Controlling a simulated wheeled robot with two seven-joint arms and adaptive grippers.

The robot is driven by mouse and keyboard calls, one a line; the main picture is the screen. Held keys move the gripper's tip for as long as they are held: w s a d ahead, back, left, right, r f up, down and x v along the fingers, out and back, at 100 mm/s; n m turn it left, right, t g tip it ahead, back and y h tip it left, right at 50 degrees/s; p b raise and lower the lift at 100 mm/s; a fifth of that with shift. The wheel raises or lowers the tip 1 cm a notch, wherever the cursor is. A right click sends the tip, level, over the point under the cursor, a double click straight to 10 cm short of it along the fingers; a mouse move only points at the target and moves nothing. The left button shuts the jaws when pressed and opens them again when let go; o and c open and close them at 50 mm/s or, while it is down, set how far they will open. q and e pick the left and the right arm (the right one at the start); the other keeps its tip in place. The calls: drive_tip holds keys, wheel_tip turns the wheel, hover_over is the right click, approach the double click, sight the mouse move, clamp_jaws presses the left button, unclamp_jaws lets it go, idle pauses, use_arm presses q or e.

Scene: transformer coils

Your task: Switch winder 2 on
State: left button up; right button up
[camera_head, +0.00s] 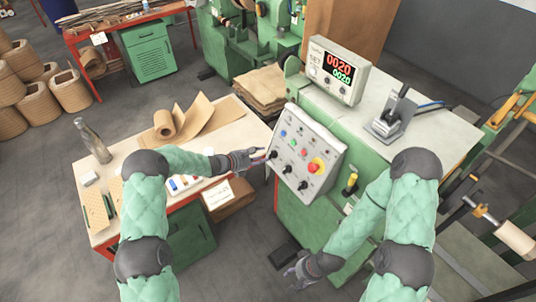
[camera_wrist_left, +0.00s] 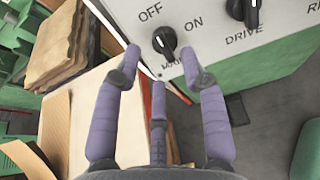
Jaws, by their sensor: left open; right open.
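The winder's grey control panel (camera_head: 305,150) is mounted on a green machine, with several coloured buttons and a row of black knobs. In the left wrist view its black main knob (camera_wrist_left: 164,41) sits between the printed words OFF and ON; I cannot tell surely which its pointer faces. My left gripper (camera_head: 258,156) is open at the panel's left edge. In the left wrist view its fingers (camera_wrist_left: 165,66) are spread on either side of the main knob, with a gap around it. My right gripper (camera_head: 298,272) is open and empty, low beside the green machine.
A counter box (camera_head: 337,68) with lit red and green digits, both 0020, stands above the panel. A drive knob (camera_wrist_left: 243,10) is right of the main knob. A worktable (camera_head: 235,125) with paper and a bottle (camera_head: 93,143) is at left. A red-yellow button (camera_head: 315,166) projects from the panel.

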sight(272, 154)
use_arm(q)
drive_tip(key=shift+x, duration=2.4)
drive_tip(key=c, duration=0.8)
